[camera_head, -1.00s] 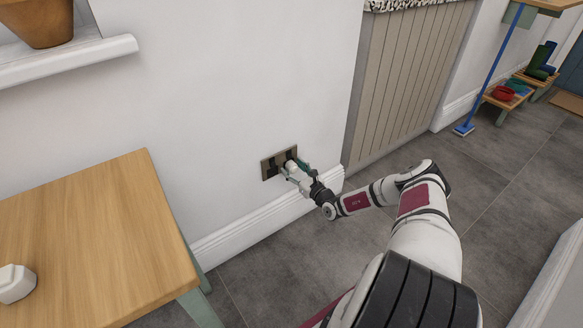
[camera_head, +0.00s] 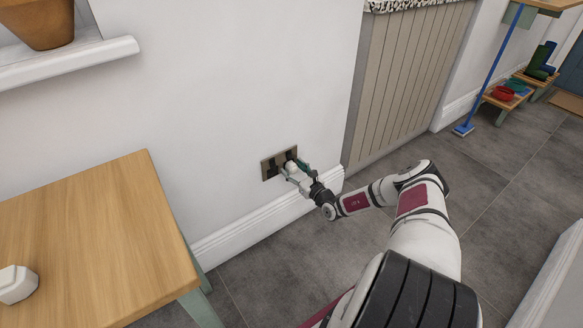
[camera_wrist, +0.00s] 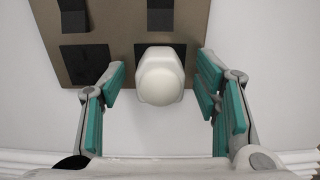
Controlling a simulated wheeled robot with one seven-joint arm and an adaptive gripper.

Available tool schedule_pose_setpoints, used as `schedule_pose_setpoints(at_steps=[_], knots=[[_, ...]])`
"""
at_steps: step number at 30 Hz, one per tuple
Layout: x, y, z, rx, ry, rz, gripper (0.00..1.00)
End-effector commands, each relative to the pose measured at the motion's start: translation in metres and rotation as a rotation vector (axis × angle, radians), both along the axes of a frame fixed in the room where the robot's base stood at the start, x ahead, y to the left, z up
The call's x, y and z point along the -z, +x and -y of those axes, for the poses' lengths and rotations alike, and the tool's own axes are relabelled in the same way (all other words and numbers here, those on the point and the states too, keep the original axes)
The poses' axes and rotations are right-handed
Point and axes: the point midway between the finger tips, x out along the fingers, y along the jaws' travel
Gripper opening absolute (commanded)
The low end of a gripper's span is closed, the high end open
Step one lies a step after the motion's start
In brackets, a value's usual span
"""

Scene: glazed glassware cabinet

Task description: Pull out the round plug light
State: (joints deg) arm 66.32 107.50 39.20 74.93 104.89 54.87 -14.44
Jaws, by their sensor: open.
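The round plug light (camera_wrist: 160,78) is white with a domed front. In the wrist view it sits at a dark socket on the brown wall plate (camera_wrist: 118,22). My gripper (camera_wrist: 161,92) is open, with its green finger pads on either side of the light and gaps between pads and light. In the head view the plate (camera_head: 267,173) is low on the white wall. The light (camera_head: 291,166) shows there partly behind my gripper (camera_head: 296,172), which reaches the plate from the lower right.
A wooden table (camera_head: 95,235) stands at the left, with a white object (camera_head: 16,284) on it. A ribbed beige panel (camera_head: 408,85) is right of the plate. A white skirting board (camera_head: 240,233) runs below. The grey floor (camera_head: 345,245) around my arm is clear.

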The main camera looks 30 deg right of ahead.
Motion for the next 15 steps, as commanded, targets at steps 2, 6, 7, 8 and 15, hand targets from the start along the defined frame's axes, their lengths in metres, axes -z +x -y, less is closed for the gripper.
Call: schedule_pose_setpoints(at_steps=[2, 6, 7, 8, 15], knots=[[0.0002, -0.0001, 0.0, 0.0, 0.0, 0.0, 0.54], [0.0001, -0.0001, 0.0001, 0.0, 0.0, 0.0, 0.23], [0.0001, -0.0001, 0.0001, 0.0, 0.0, 0.0, 0.16], [0.0001, -0.0001, 0.0001, 0.0, 0.0, 0.0, 0.09], [-0.0003, -0.0008, 0.0003, 0.001, 0.0, 0.0, 0.0]])
